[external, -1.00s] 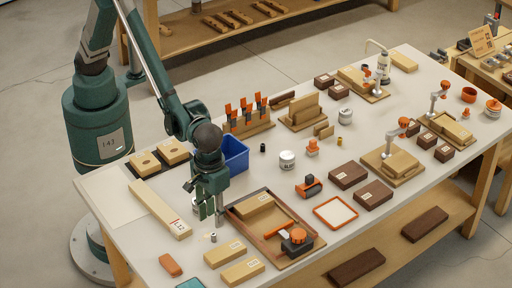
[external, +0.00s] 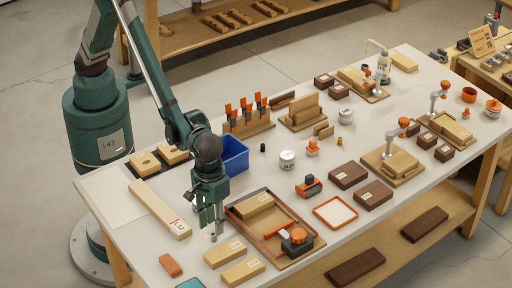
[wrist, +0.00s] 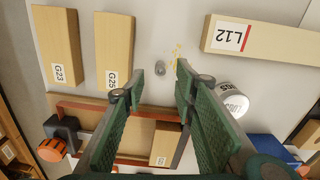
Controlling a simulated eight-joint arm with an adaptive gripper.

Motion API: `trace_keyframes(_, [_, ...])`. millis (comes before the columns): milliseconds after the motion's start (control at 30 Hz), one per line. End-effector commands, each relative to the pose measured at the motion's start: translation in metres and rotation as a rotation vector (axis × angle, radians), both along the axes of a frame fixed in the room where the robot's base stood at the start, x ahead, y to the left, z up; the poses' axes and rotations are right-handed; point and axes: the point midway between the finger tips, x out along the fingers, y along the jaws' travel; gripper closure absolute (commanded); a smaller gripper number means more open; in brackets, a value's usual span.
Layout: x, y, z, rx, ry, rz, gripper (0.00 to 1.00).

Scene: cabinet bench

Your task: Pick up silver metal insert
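The silver metal insert (wrist: 160,68) is a small grey cylinder on the pale bench top. In the wrist view it shows between the two fingertips of my gripper (wrist: 157,58), with clear space on either side. In the external view my gripper (external: 210,226) points down, its fingertips low over the bench near the insert (external: 213,238), which is small and partly hidden there. The fingers are apart and hold nothing. I cannot tell the exact height of the fingertips above the bench.
A wooden block labelled L12 (wrist: 262,36) and a white can (wrist: 230,100) lie near my right finger. Blocks G23 (wrist: 57,47) and G25 (wrist: 115,50) lie left. A framed wooden tray (external: 283,214) is close beside my gripper. A blue bin (external: 235,154) stands behind.

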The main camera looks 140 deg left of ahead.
Motion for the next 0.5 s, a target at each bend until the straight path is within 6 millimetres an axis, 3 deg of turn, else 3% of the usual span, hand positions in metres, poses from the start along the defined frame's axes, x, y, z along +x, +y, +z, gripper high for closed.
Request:
trace_keyframes(300, [0.0,-0.001,-0.036,0.0,0.0,0.0,0.72])
trace_keyframes(500, [0.0,-0.001,-0.044,0.0,0.0,0.0,0.72])
